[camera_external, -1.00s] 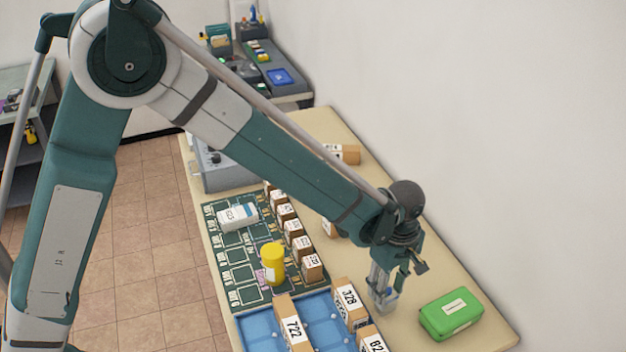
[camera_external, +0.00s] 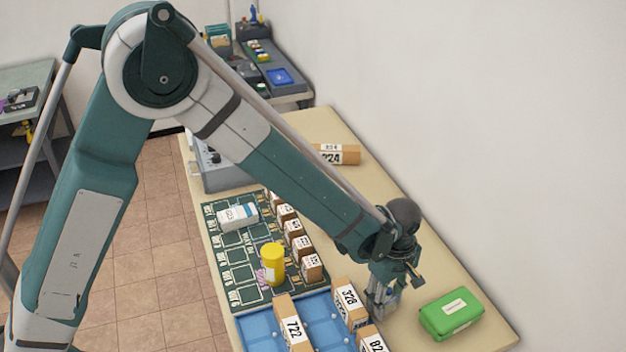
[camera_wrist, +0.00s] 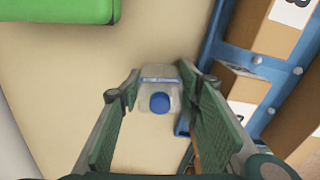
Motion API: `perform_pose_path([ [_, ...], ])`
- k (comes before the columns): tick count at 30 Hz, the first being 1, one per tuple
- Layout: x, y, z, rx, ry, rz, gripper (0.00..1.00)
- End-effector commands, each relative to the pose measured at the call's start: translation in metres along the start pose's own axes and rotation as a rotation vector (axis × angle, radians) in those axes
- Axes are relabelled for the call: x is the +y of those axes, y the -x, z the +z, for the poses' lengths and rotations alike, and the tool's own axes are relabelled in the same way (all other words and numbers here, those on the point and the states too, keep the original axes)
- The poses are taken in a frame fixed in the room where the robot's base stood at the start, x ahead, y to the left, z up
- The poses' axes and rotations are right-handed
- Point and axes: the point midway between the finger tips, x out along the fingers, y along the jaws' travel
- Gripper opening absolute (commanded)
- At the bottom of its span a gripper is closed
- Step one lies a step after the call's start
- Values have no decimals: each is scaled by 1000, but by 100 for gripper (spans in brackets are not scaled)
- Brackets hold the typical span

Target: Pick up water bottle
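The water bottle is clear with a blue cap (camera_wrist: 159,103). In the wrist view it stands upright on the table between my gripper's two green fingers, seen from above. My gripper (camera_wrist: 158,88) is open, with a finger on each side of the bottle and gaps visible between. In the external view my gripper (camera_external: 393,277) is low over the right part of the table, and the bottle (camera_external: 380,304) shows partly below it, largely hidden.
A green case (camera_external: 452,314) lies right of the bottle. A blue tray (camera_external: 262,335) with numbered boxes (camera_external: 350,303) stands close on its left. A yellow bottle (camera_external: 272,264) and a white box (camera_external: 238,216) stand on the dark green board (camera_external: 238,292).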

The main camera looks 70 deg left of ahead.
Motion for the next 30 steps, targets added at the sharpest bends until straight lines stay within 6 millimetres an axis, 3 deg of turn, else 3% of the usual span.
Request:
perform_pose_path([
  [5,0,0,0,0,0,0,34],
  [8,0,0,0,0,0,0,22],
  [22,0,4,0,0,0,0,22],
  [30,0,25,0,0,0,0,22],
])
